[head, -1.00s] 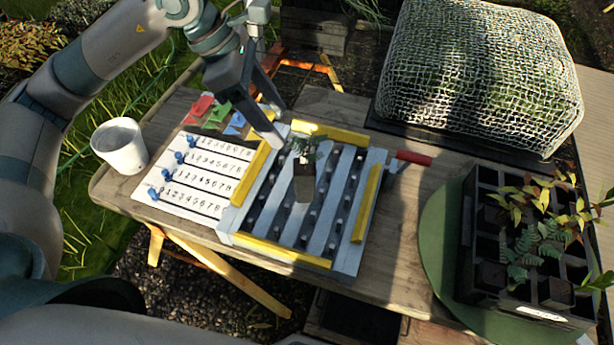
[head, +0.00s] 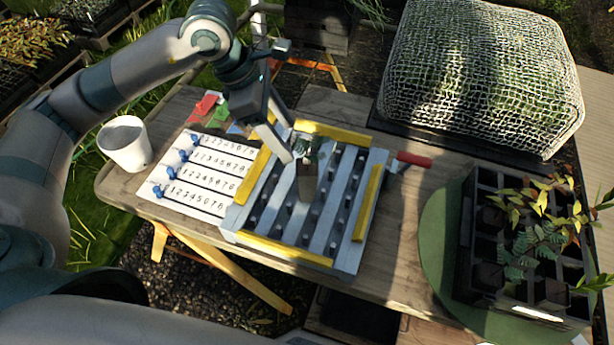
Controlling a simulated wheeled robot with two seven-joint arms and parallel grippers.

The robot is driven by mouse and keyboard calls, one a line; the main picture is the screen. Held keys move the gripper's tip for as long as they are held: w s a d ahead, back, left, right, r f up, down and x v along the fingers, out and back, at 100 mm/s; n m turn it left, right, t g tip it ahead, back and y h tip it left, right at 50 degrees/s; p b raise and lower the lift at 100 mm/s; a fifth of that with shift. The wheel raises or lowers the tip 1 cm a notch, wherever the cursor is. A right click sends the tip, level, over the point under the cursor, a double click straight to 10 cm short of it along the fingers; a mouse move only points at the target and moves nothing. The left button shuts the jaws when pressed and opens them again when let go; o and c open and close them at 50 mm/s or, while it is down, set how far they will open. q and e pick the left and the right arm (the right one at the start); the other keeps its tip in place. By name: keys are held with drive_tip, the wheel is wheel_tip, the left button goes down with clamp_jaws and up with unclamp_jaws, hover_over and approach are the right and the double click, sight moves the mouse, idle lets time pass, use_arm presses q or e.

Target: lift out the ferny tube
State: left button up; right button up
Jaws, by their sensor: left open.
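A brown square tube (head: 307,184) with a small green plant at its top stands on the slatted metal tray (head: 345,240). My left gripper (head: 291,144) is open, its fingertips just above and left of that plant. The gap between fingers and plant is hard to judge. A plant with ferny green leaves (head: 522,250) grows in the black rack (head: 480,285) at the right, among yellow-leaved plants (head: 545,200). Its own tube is partly hidden by leaves. My right gripper is out of view.
Yellow bars (head: 285,249) edge the metal tray, and a red handle (head: 414,159) sticks out at its right. A numbered board (head: 205,175) with blue pegs lies left of it. A white cup (head: 125,145) and a mesh-covered mound (head: 480,75) stand farther off.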

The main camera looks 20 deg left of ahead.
use_arm(q)
drive_tip(key=p, duration=0.2)
hover_over(306, 167)
drive_tip(key=a, duration=0.2)
wheel_tip(306, 167, down, 5)
drive_tip(key=shift+a, duration=0.15)
drive_tip(key=shift+f, duration=0.55)
drive_tip(key=shift+d, duration=0.2)
drive_tip(key=shift+s+d+f+p, duration=0.1)
drive_tip(key=shift+d+f+p, duration=0.3)
drive_tip(key=shift+f+p, duration=0.25)
drive_tip(key=p+x, duration=0.1)
drive_tip(key=x, duration=0.2)
drive_tip(key=shift+s+p, duration=0.15)
drive_tip(key=shift+p, duration=0.15)
drive_tip(key=shift+d+f, duration=0.15)
drive_tip(key=shift+f, duration=0.2)
